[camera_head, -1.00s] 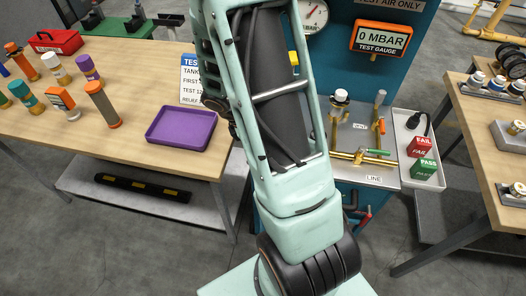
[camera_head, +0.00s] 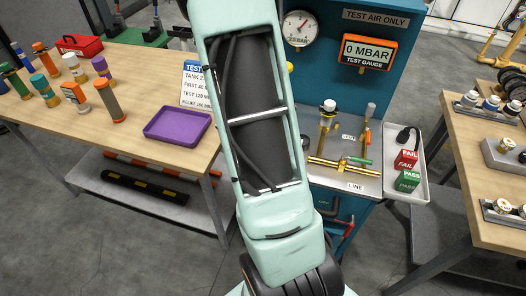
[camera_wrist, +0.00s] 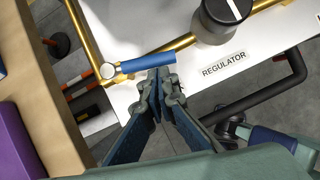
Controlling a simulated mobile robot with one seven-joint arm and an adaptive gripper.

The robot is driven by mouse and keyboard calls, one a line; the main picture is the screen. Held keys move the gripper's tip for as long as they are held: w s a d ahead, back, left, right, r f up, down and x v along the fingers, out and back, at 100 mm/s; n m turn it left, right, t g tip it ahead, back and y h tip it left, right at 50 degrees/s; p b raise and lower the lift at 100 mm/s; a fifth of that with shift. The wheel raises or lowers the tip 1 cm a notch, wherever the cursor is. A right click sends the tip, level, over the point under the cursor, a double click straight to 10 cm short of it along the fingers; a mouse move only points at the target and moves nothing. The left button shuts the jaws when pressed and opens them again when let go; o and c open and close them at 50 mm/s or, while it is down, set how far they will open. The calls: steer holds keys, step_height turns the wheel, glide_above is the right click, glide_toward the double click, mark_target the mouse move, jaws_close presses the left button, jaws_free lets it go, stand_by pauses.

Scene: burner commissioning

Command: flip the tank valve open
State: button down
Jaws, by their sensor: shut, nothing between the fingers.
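In the wrist view a blue lever handle (camera_wrist: 147,63) sits on a round silver valve hub (camera_wrist: 107,70) on brass pipework. The lever points right, roughly toward the black regulator knob (camera_wrist: 222,18). My gripper (camera_wrist: 160,76) is shut and empty, its fingertips right at the lever's near side. I cannot tell whether they touch it. In the head view my arm covers the gripper and the blue lever. The brass line with a green lever (camera_head: 358,160) shows right of my arm.
A REGULATOR label (camera_wrist: 223,65) lies on the white panel, with a black pipe (camera_wrist: 262,92) beyond its edge. The orange test gauge (camera_head: 368,50) reads 0 MBAR. A purple tray (camera_head: 178,125) is on the left wooden table. A grey tray (camera_head: 418,185) holds PASS and FAIL blocks.

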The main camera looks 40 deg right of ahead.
steer(key=shift+d, duration=0.85)
stand_by(0.3)
